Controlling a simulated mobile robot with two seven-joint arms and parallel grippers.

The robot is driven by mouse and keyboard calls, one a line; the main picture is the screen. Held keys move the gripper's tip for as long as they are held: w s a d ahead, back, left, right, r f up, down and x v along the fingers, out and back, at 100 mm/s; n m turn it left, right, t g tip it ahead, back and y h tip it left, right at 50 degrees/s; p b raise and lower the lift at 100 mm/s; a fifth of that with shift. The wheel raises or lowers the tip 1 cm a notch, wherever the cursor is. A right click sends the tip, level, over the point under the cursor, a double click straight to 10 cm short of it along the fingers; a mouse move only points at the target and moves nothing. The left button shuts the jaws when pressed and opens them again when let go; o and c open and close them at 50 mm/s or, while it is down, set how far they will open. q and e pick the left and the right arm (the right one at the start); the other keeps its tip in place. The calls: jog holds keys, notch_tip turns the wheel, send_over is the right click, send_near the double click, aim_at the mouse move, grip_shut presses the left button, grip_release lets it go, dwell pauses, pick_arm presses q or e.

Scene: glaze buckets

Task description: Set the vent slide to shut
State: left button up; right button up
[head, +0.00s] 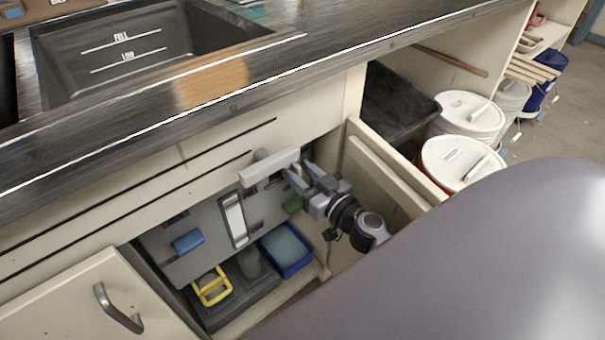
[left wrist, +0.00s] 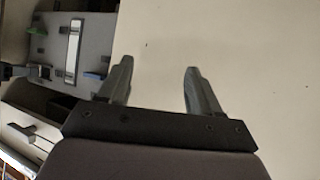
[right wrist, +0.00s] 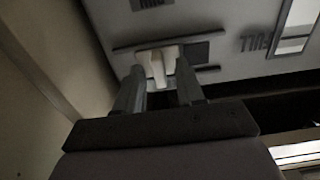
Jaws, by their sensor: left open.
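A grey panel (head: 208,240) hangs inside the open cabinet bay under the counter. In the right wrist view, a cream slide knob (right wrist: 157,65) sits between two dark rails on this panel, with a dark square (right wrist: 196,52) beside it on the right. My right gripper (right wrist: 160,76) has its fingertips on either side of the knob; whether they press on it is unclear. In the head view my right gripper (head: 304,177) is at the panel's upper right and hides the knob. My left gripper (left wrist: 158,82) is open and empty in front of a plain cream surface.
A pale bar handle (head: 268,166) juts out left of my right gripper. A blue bin (head: 285,250) and yellow-handled item (head: 211,287) lie below the panel. A cream door (head: 385,170) stands open on the right, with white lidded buckets (head: 460,163) beyond.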

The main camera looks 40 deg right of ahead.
grip_shut()
dwell(1.3)
